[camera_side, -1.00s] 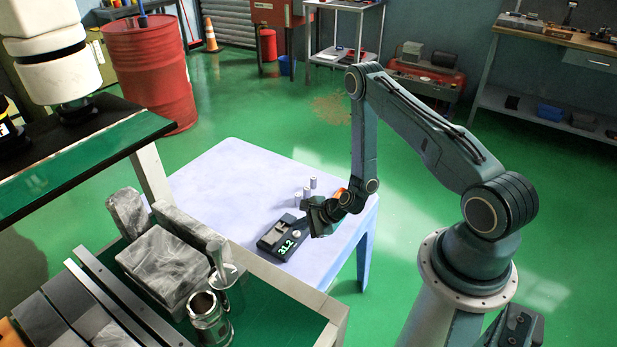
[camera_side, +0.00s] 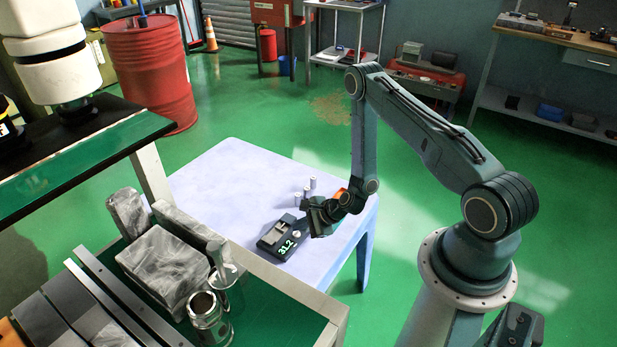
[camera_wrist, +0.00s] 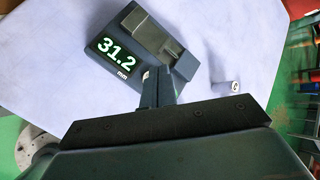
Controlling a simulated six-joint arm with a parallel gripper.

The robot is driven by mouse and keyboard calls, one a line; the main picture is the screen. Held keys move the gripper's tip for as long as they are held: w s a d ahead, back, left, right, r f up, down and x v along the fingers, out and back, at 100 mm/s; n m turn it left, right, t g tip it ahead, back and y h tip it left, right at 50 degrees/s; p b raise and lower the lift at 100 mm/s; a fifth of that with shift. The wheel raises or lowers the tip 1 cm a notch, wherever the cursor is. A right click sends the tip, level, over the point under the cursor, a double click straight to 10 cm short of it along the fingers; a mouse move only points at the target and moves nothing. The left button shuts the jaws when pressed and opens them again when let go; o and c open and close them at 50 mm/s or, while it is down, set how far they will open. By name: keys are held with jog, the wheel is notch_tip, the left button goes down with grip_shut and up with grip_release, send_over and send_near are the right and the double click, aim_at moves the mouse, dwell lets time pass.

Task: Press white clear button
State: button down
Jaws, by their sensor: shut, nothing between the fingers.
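A dark measuring device (camera_side: 270,243) with a lit green display lies on the pale table. Its display (camera_wrist: 115,47) reads 31.2 mm in the wrist view. A small round white button (camera_side: 296,233) sits on the device beside the display in the side view. In the wrist view my fingers cover most of the spot beside the display, and only a small pale sliver shows at their left edge. My gripper (camera_wrist: 158,72) is shut and empty, its fingertips over the device's near edge. I cannot tell whether the fingertips touch the button.
Several small metal cylinders (camera_side: 314,183) stand on the pale table (camera_side: 225,185) behind the device. A cart with grey blocks (camera_side: 165,263) and metal fittings (camera_side: 208,318) stands at the front left.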

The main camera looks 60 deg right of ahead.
aim_at(300, 234)
jog(key=shift+f, duration=0.8)
dwell(0.9)
jog(key=shift+r, duration=0.85)
dwell(0.4)
jog(key=shift+r, duration=2.5)
